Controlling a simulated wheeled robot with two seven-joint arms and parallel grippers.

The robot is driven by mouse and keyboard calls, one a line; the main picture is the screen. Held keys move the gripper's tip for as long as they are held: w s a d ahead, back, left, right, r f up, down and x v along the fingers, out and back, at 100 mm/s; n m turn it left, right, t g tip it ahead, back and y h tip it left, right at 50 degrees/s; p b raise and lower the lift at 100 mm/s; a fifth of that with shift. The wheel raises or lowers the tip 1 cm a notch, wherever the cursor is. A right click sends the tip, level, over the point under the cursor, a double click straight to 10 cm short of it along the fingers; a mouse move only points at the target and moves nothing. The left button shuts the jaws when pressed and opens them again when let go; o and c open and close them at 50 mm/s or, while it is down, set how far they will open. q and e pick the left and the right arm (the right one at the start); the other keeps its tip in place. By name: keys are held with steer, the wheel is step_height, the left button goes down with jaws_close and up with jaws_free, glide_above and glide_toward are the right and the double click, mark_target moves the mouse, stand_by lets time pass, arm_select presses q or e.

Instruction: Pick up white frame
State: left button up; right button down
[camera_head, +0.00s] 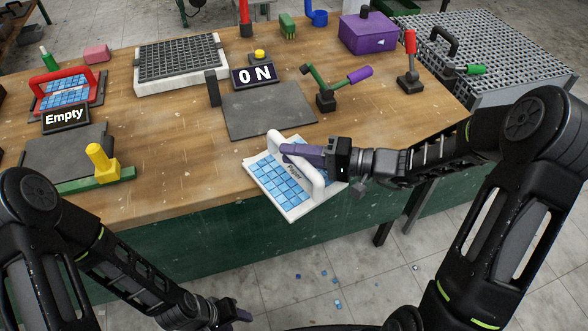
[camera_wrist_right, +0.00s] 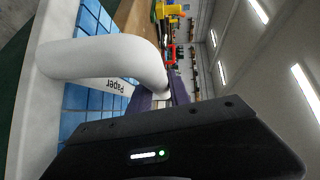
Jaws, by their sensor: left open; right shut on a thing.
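The white frame (camera_head: 304,206) has a white arched handle and holds a sheet of blue tiles with a "Paper" label. It is at the front edge of the workbench, tilted and partly over the edge; I cannot tell if it touches the bench. My right gripper (camera_head: 290,150) is shut on its handle. In the right wrist view the white handle (camera_wrist_right: 95,58) passes close in front of the gripper, with blue tiles behind it. My left gripper (camera_head: 238,316) is low at the bottom of the head view, in front of the bench, open and empty.
A dark plate (camera_head: 268,112) lies behind the frame, with an "ON" sign (camera_head: 254,74) at its back. A red frame (camera_head: 66,90) with blue tiles stands left by an "Empty" sign (camera_head: 66,116). Loose blue tiles lie on the floor.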

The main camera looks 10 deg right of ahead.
steer(key=shift+r, duration=0.15)
step_height(320, 180, up, 10)
steer(key=shift+f+b, duration=0.1)
steer(key=shift+b, duration=0.6)
stand_by(0.6)
